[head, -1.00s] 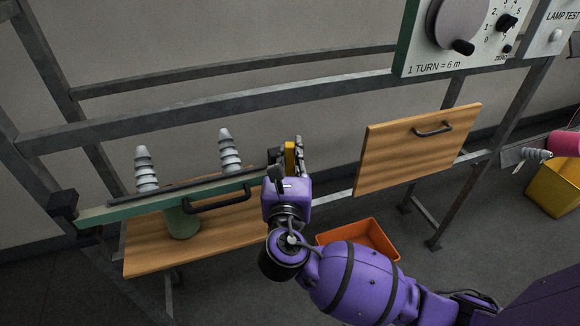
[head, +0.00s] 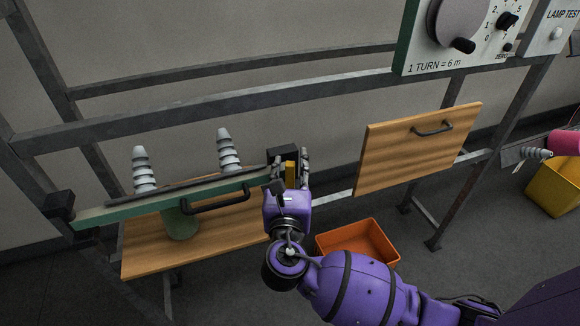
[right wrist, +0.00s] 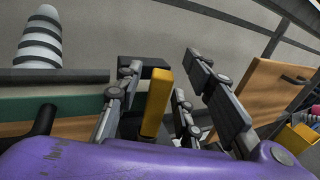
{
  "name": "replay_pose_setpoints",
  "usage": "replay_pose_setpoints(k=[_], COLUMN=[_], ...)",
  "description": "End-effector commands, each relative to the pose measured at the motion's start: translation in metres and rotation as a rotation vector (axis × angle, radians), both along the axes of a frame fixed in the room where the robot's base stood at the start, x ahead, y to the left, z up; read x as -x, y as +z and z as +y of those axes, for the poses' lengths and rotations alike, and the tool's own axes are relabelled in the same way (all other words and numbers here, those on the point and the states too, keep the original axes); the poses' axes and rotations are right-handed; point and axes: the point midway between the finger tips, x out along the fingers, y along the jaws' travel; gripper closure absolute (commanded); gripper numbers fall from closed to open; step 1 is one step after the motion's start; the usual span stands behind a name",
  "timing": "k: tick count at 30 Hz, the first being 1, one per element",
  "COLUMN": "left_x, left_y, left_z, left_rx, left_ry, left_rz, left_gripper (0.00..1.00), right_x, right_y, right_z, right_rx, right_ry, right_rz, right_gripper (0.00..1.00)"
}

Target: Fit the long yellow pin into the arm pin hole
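The long yellow pin (head: 291,172) stands roughly upright between the fingers of my right gripper (head: 290,170). In the right wrist view the pin (right wrist: 157,102) shows from its top down to the palm edge, with gaps beside it, so the fingers (right wrist: 160,100) look open around it. A black block (head: 281,153) at the right end of the green arm (head: 130,211) is just behind the pin. The arm pin hole and the pin's lower end are hidden, so I cannot tell whether the pin is in the hole. My left gripper is out of view.
Two grey ribbed cones (head: 229,150) stand behind the green arm, which has a black handle (head: 215,201). A wooden panel (head: 415,150) with a handle is to the right. An orange bin (head: 358,241) is on the floor. Grey frame bars (head: 200,119) cross behind.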

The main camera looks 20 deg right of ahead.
Motion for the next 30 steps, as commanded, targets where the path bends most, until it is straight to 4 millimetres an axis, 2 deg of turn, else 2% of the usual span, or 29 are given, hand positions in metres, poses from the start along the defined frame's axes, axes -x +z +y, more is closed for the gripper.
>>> replay_pose_setpoints(k=[5, 8, 15, 21, 30], left_x=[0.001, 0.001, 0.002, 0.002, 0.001], left_y=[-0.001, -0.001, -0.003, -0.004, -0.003], left_z=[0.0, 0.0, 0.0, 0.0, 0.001], left_rx=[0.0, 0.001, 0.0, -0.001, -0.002], left_ry=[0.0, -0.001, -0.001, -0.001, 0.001], left_rz=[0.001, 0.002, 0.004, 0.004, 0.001], left_gripper=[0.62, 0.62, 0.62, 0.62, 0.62], right_x=[0.006, 0.021, 0.071, 0.101, 0.113], right_y=[0.002, 0.0, 0.0, 0.0, 0.002], right_z=[0.003, 0.008, 0.027, 0.038, 0.042], right_rx=[-0.001, -0.003, -0.003, -0.002, 0.0], right_ry=[0.002, 0.001, 0.001, 0.001, -0.001], right_rz=[0.002, 0.004, 0.005, 0.003, 0.0], right_gripper=[0.65, 0.65, 0.65, 0.65, 0.65])
